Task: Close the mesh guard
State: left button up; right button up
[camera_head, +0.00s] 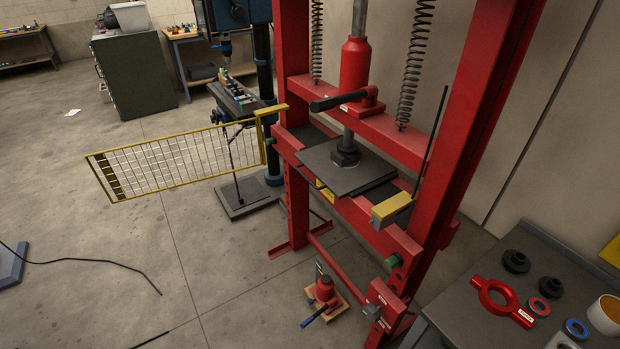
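The mesh guard (180,162) is a yellow-framed wire panel in the head view. It hangs at the left side of the red shop press (459,130) and is joined to a yellow bracket (271,113) on the press's left post. It stands swung out to the left, away from the press front, so the press opening is uncovered. A yellow block (391,207) sits on the right side of the press bed. Neither of my grippers shows in this view.
A table (470,312) at the lower right holds a red ring tool (497,297), black collars and a tape roll. A drill press (246,110) stands behind the guard. A red bottle jack (324,290) sits low inside the press. A black cable (90,264) crosses the open floor at left.

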aim_at(103, 161)
jog(key=u, duration=2.25)
jog(key=i, duration=2.15)
jog(key=z, duration=2.2)
